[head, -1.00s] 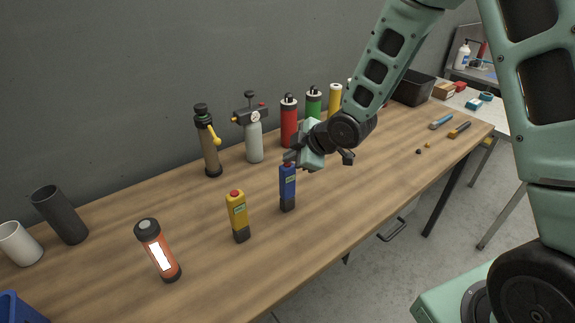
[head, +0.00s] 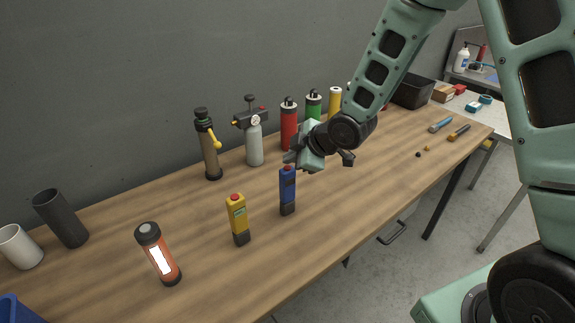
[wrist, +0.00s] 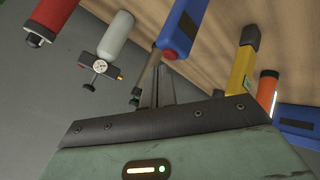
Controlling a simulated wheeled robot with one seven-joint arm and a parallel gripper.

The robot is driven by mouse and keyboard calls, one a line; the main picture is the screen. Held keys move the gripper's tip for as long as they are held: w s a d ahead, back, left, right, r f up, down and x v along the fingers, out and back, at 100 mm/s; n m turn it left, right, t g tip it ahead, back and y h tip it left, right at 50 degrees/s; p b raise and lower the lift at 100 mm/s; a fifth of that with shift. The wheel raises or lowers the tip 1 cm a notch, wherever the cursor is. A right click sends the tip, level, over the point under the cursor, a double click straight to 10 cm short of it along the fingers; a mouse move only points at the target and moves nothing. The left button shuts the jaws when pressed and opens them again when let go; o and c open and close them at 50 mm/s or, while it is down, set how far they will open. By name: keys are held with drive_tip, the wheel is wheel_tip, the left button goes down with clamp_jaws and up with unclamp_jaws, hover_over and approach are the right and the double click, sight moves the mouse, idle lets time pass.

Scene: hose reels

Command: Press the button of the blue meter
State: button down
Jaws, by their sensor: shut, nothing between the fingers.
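The blue meter (head: 288,192) stands upright on the wooden bench, with a red button (head: 287,167) on its top. In the wrist view the blue meter (wrist: 184,28) shows its red button end (wrist: 171,53) toward the camera, just right of the fingertips. My gripper (head: 291,158) is shut and empty, with its tips close above the meter's top. It also shows in the wrist view (wrist: 155,72). A small gap seems to lie between tips and button, but I cannot tell for sure. A yellow meter (head: 238,220) with a red button stands to the left.
An orange lamp (head: 159,255) stands front left, with a dark cup (head: 62,218) and a white cup (head: 19,247) beyond. A brown cylinder (head: 209,146), a grey bottle with a gauge (head: 254,148) and a red bottle (head: 289,126) stand behind. The front right bench is mostly clear.

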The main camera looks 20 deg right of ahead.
sight(291, 171)
drive_tip(key=shift+r, duration=0.15)
wheel_tip(291, 171, up, 6)
drive_tip(key=p, duration=0.4)
idle(0.4)
drive_tip(key=s+a+m+g+h+b, duration=0.2)
drive_tip(key=s+a+m+g+b, duration=0.1)
drive_tip(key=s, duration=1.3)
drive_tip(key=s+a+m+g+h+b, duration=0.1)
drive_tip(key=s+a+m+g, duration=0.3)
drive_tip(key=s, duration=1.2)
drive_tip(key=shift+s+r+g+h+b, duration=0.3)
drive_tip(key=shift+r+g+h+b, duration=0.15)
drive_tip(key=shift+b, duration=0.45)
